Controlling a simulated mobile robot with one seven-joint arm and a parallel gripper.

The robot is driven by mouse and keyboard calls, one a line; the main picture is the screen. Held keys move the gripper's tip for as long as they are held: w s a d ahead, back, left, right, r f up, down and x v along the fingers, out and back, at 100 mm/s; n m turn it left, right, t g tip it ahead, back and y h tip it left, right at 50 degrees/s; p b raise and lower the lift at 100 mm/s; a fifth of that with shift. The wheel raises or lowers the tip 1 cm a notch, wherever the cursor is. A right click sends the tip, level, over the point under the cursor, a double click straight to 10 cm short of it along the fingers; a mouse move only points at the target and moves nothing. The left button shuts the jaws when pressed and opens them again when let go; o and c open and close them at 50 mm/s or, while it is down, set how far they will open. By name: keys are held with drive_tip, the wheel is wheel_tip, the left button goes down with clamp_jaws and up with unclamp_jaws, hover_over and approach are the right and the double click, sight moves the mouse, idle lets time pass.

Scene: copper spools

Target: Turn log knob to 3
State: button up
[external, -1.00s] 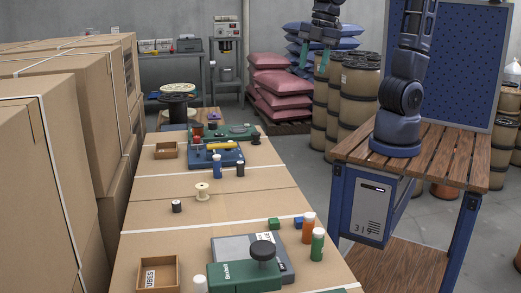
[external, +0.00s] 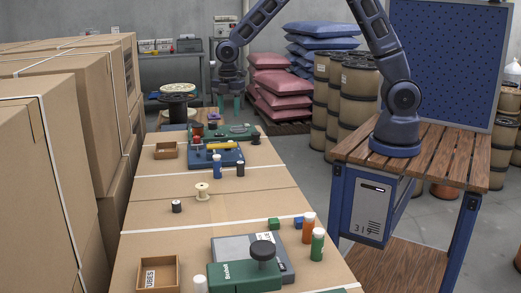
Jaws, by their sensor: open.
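A near green device (external: 245,277) carries a large black round knob (external: 263,250) on a stem. No log label or number scale is readable, so I cannot tell which knob is the log knob.
A blue device with a yellow bar (external: 220,146) stands just in front of the far green one. Small bottles, a pale spool (external: 202,191) and an open box (external: 158,273) stand on the bench. Stacked cartons (external: 90,120) wall the left side.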

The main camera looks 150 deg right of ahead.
drive_tip(key=shift+y, duration=0.3)
drive_tip(key=s+d+f, duration=0.1)
drive_tip(key=f, duration=0.4)
drive_tip(key=s+d+f, duration=0.1)
drive_tip(key=f, duration=0.4)
drive_tip(key=s+d+f, duration=0.1)
drive_tip(key=d+f, duration=0.1)
drive_tip(key=f, duration=0.3)
drive_tip(key=shift+s, duration=0.25)
clamp_jaws()
